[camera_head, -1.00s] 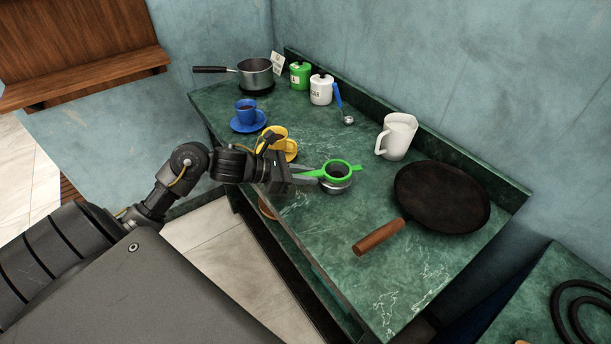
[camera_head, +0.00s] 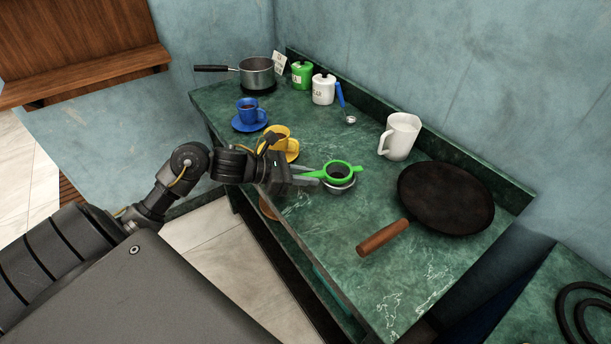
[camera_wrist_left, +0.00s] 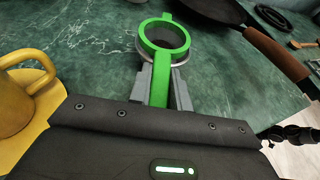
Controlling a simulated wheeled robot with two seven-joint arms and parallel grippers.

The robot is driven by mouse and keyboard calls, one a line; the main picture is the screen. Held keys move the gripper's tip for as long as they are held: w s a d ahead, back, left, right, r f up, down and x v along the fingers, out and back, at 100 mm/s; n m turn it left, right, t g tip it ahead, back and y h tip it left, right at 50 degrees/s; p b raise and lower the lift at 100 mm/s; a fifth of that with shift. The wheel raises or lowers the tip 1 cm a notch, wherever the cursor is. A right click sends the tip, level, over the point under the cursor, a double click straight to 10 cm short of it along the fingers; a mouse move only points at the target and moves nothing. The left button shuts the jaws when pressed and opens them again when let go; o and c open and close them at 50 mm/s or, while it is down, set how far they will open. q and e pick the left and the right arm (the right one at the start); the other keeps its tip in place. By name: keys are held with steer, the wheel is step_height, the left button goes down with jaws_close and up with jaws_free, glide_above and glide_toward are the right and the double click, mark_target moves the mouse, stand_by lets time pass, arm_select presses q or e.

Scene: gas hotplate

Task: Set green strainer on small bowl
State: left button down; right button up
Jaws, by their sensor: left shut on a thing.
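The green strainer (camera_head: 338,170) is a round ring with a handle and a small tab opposite. My left gripper (camera_head: 305,175) is shut on its handle; the grip also shows in the left wrist view (camera_wrist_left: 160,88). The small metal bowl (camera_head: 342,187) stands on the counter directly under the strainer ring, and its rim shows below the green ring. In the wrist view the strainer (camera_wrist_left: 164,38) covers most of the bowl. I cannot tell whether the ring touches the bowl's rim. My right gripper is not in view.
A dark pan (camera_head: 446,198) with a wooden handle lies to the right on the green counter (camera_head: 385,280). A white pitcher (camera_head: 401,137) stands behind. A yellow cup (camera_head: 279,139) on its saucer is close to my left gripper. A blue cup (camera_head: 248,110) stands farther left.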

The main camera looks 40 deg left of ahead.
arm_select(q)
steer(key=shift+f, duration=0.35)
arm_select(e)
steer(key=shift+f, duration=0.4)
